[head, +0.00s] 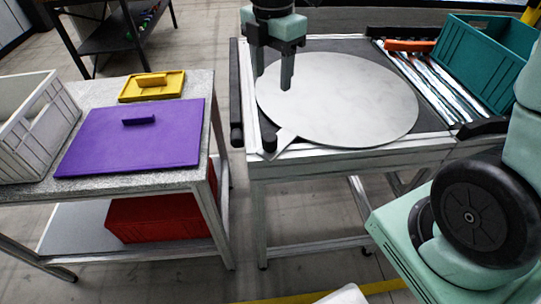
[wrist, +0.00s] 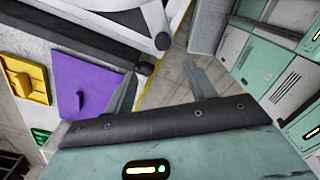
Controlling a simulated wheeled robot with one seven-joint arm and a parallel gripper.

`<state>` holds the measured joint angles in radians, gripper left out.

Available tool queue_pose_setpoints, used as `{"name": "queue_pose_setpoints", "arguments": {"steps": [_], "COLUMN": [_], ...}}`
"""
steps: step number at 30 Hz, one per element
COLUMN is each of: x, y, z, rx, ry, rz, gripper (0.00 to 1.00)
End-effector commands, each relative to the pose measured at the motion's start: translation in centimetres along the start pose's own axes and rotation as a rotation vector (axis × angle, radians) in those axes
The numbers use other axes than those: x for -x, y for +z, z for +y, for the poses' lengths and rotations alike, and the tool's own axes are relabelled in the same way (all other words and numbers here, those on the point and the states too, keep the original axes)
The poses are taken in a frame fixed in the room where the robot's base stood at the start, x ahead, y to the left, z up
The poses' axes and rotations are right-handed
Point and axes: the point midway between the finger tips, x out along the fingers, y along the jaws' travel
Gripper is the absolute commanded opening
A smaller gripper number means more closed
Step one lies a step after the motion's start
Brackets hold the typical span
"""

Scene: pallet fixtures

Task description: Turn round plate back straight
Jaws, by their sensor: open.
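The round plate (head: 345,95) is a flat pale grey disc in the head view. It lies on the dark top of the metal-framed table, and its short tab (head: 282,140) points to the lower left, reaching the table's front frame. My gripper (head: 273,80) points down at the plate's left side, with its fingers apart and nothing between them. I cannot tell whether the fingertips touch the plate. In the wrist view my gripper (wrist: 160,85) also shows spread, empty fingers. The plate is not clearly made out there.
A teal crate (head: 480,65) and an orange-handled item (head: 408,45) are at the table's right, by metal rollers (head: 430,85). A side table at left holds a purple lid (head: 130,140), a yellow lid (head: 150,88) and a white crate (head: 35,125).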

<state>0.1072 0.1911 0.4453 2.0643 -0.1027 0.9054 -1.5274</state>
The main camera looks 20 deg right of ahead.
Motion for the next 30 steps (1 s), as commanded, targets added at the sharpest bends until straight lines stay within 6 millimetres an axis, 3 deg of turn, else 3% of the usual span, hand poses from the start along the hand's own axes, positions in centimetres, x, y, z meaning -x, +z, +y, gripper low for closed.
{"name": "queue_pose_setpoints", "arguments": {"steps": [8, 24, 30], "x": [-2.3, -13.4, -16.3], "y": [-0.8, -0.8, -0.8], "z": [-0.5, -0.5, -0.5], "rx": [0.008, 0.01, 0.01], "ry": [-0.007, -0.007, -0.004], "rz": [0.0, 0.0, 0.0], "gripper": [0.56, 0.56, 0.56]}}
